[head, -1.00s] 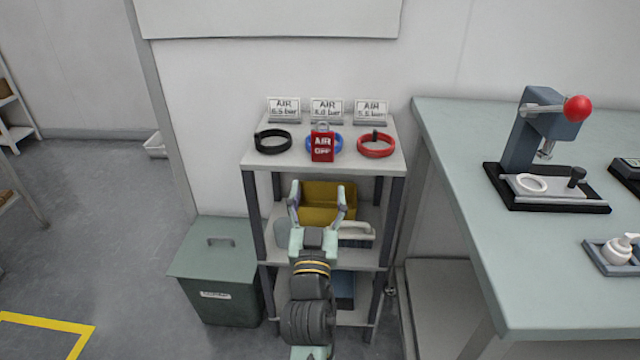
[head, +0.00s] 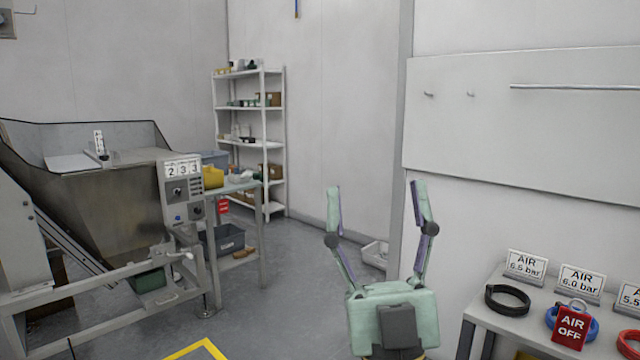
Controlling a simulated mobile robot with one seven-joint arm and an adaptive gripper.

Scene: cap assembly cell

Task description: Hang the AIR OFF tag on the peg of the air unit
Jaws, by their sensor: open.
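The red AIR OFF tag (head: 572,328) is at the lower right of the head view. It lies against a blue ring (head: 594,328) at the front of the small shelf's top (head: 510,326). My gripper (head: 376,190) is open and empty, its two fingers pointing up, left of the tag and well apart from it. I cannot make out which thing is the air unit. Two small pegs (head: 428,94) stick out of the white wall panel (head: 560,140) at the upper right.
A black ring (head: 507,299) and a red ring, cut by the frame edge, flank the tag. Pressure signs (head: 526,264) stand behind. A hopper machine (head: 110,200) with a control box (head: 183,190) fills the left. A tall shelf (head: 284,140) stands behind. Grey floor between is clear.

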